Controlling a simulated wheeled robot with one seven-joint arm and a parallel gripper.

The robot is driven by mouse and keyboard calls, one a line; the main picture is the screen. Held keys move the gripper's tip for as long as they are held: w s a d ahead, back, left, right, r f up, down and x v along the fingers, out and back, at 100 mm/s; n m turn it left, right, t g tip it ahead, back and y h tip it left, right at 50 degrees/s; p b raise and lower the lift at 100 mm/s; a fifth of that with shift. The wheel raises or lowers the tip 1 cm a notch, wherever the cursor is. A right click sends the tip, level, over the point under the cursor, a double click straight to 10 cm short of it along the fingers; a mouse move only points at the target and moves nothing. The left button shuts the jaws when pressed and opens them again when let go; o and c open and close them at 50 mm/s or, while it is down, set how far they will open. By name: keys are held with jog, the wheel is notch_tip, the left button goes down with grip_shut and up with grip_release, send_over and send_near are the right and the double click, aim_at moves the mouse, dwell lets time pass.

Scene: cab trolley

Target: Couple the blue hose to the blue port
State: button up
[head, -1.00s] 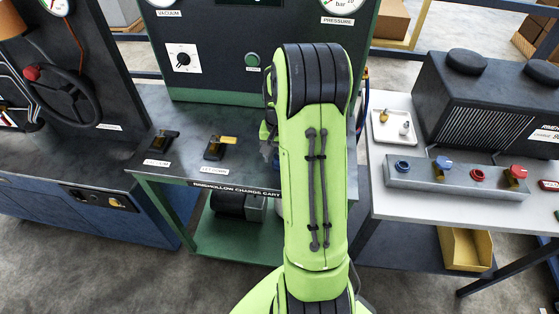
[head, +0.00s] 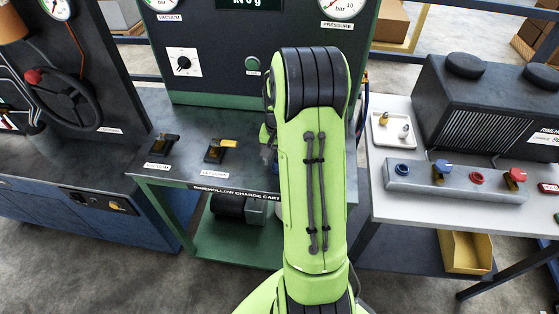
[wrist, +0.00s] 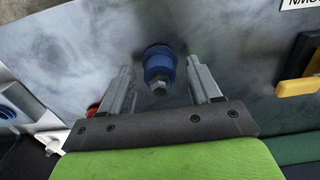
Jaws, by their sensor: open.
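A blue round fitting with a metal tip (wrist: 158,66), which looks like the blue hose's end, shows in the wrist view against the grey surface. My gripper (wrist: 160,78) is open, with one finger on each side of the fitting and gaps on both sides. I cannot tell how deep the fitting sits between the fingers. The blue port (head: 403,169) is at the left end of the grey manifold (head: 425,182) on the white table in the head view. In the head view my green arm hides most of the gripper and the fitting. The hose's run is not clear.
On the manifold are a blue-handled valve (head: 443,166), a red port (head: 477,178) and a red-handled valve (head: 516,175). A white tray (head: 380,137) with small fittings lies behind it. Two valves, one with a yellow handle (head: 222,143), stand on the cart top left of my arm.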

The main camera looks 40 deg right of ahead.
grip_shut()
jog(key=shift+r+p, duration=2.5)
jog(key=shift+r, duration=0.55)
jog(key=shift+f, duration=0.1)
